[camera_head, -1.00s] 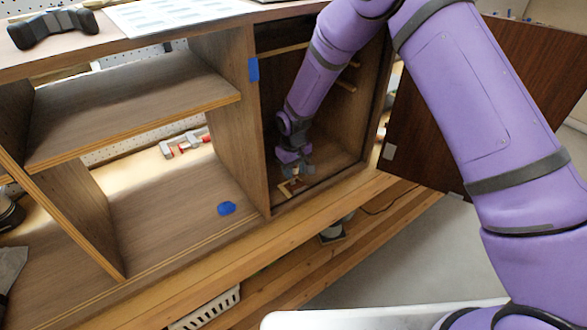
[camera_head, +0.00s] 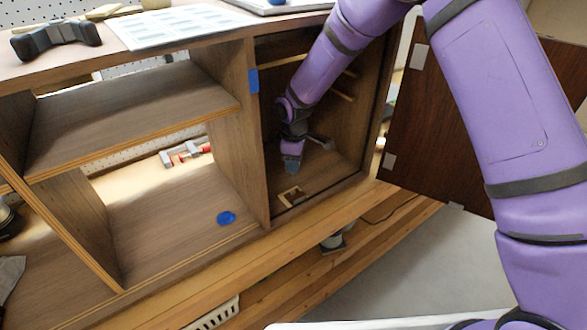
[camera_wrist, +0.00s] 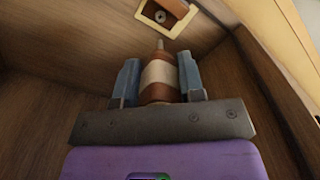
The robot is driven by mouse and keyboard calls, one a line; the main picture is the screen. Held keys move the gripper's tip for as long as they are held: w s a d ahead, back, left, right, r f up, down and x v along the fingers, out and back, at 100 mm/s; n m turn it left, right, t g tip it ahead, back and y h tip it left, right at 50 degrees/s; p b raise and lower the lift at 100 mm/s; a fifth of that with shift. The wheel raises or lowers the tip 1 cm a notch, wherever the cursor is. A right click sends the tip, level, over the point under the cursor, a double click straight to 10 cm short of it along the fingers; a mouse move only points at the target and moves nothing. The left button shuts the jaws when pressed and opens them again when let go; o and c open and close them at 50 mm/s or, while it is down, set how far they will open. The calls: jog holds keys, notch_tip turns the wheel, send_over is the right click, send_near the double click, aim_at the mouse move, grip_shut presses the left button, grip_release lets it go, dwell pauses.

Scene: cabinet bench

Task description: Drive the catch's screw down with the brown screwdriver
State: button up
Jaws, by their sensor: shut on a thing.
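My gripper (camera_head: 292,165) is inside the cabinet's right compartment. In the wrist view my gripper (camera_wrist: 158,82) is shut on the brown screwdriver (camera_wrist: 158,72), which has a pale band around its handle. Its short metal tip points toward the catch (camera_wrist: 168,16), a light wooden frame with a round screw (camera_wrist: 161,16) in its opening. The tip looks apart from the screw. In the head view the catch (camera_head: 291,197) lies on the compartment floor near its front edge, below my gripper. The screwdriver cannot be made out clearly there.
The compartment's side wall (camera_head: 249,150) stands close to my arm. The dark door (camera_head: 450,120) hangs open at the right. A blue piece (camera_head: 226,218) lies in the open left compartment, with red and grey clamps (camera_head: 185,154) behind. A dark tool (camera_head: 55,36) lies on top.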

jog(key=shift+f, duration=3)
jog(key=shift+f, duration=0.35)
